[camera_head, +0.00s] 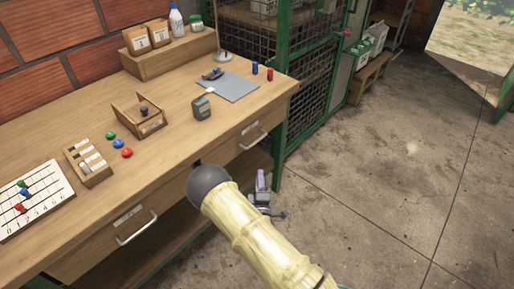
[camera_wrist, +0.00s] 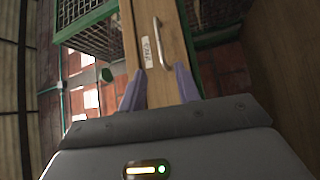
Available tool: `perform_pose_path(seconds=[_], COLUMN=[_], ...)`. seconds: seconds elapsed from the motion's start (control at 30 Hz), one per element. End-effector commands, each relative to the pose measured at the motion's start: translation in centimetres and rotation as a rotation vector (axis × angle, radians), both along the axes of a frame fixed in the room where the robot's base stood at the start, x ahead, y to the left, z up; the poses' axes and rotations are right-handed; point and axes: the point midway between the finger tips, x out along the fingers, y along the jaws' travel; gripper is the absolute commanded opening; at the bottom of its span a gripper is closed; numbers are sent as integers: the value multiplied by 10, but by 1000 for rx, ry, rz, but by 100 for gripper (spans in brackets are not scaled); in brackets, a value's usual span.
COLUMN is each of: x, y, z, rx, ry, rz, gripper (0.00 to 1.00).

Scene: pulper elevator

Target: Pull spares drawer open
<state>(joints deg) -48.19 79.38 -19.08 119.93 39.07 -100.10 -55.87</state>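Two drawers with bar handles are set in the front of the wooden workbench. The right drawer (camera_head: 232,147) looks flush with the bench front, with its metal handle (camera_head: 254,140) facing out. The left drawer (camera_head: 105,238) has a similar handle (camera_head: 137,228). Both carry small labels too small to read, so I cannot tell which is the spares drawer. My gripper (camera_head: 262,182) is partly hidden behind my arm, below and in front of the right drawer. In the wrist view my gripper (camera_wrist: 160,85) is open, its purple fingers apart and short of a drawer handle (camera_wrist: 164,42).
The workbench top (camera_head: 180,105) holds a bead board (camera_head: 35,198), small wooden boxes, coloured knobs and a grey mat (camera_head: 228,86). A green-framed mesh cage (camera_head: 305,85) stands close right of the bench. The concrete floor (camera_head: 400,180) to the right is clear.

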Motion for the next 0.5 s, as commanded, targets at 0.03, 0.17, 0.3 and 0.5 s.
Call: perform_pose_path(seconds=[0.03,0.17,0.3,0.5], x=[-1,0,0,11], y=[1,1,1,2], z=[0,1,1,2], rx=[-7,-6,-4,-1], ry=[-8,-8,-7,-8], rz=[4,3,3,3], gripper=[32,32,32,32])
